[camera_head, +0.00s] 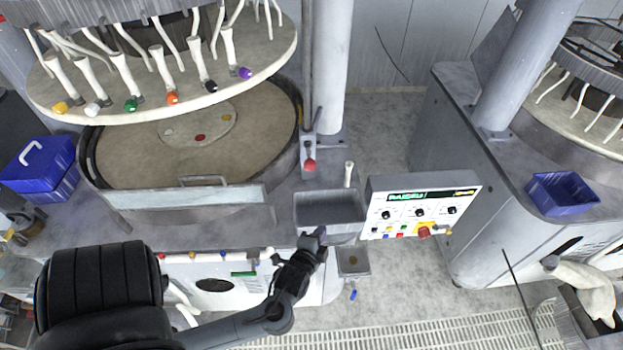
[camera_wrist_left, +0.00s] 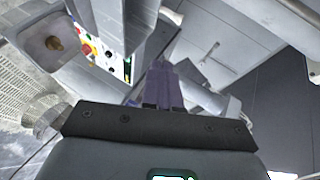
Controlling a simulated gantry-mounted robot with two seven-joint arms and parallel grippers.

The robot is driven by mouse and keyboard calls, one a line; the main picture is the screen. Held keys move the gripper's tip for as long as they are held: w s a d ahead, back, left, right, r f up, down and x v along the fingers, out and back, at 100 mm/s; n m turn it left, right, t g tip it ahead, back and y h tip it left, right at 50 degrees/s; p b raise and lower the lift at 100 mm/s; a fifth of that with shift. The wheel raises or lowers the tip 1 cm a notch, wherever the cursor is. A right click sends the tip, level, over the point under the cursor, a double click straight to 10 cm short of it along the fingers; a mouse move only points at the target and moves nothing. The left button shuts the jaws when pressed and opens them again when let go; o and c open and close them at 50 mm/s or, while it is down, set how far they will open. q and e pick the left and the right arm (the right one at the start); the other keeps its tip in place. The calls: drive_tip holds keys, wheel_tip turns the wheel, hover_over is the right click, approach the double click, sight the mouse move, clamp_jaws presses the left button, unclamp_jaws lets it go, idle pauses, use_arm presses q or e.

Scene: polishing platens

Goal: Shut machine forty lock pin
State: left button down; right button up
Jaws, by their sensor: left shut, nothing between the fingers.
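A red knob (camera_head: 309,165) sits on a small grey bracket beside the pale column, at the right edge of the near polishing machine. It may be the lock pin, but no label shows to confirm this. My left gripper (camera_head: 318,235) is below this knob, at the front lip of a grey bin, and apart from the knob. Its purplish fingers are together and empty; they also show in the left wrist view (camera_wrist_left: 162,82). I cannot make out the red knob in the wrist view. My right gripper is in neither view.
The grey bin (camera_head: 330,208) stands between the knob and my left gripper. A control panel (camera_head: 420,205) is to the right; it also shows in the wrist view (camera_wrist_left: 98,50). A round platen (camera_head: 130,150) and a metal guard bar (camera_head: 160,197) lie left. A blue tray (camera_head: 562,194) is far right.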

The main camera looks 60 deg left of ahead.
use_arm(q)
drive_tip(key=s+a+f+n+g+y+b, duration=0.1)
drive_tip(key=a+n+g+y+b, duration=0.15)
drive_tip(key=a+y, duration=0.55)
drive_tip(key=p, duration=0.1)
approach(311, 169)
drive_tip(key=shift+g, duration=0.45)
drive_tip(key=x, duration=0.5)
drive_tip(key=shift+w+a+r, duration=0.1)
drive_tip(key=shift+w+r, duration=0.1)
drive_tip(key=shift+w, duration=0.05)
drive_tip(key=shift+w+a+f, duration=0.1)
drive_tip(key=shift+w+a, duration=0.2)
drive_tip(key=shift+a, duration=0.35)
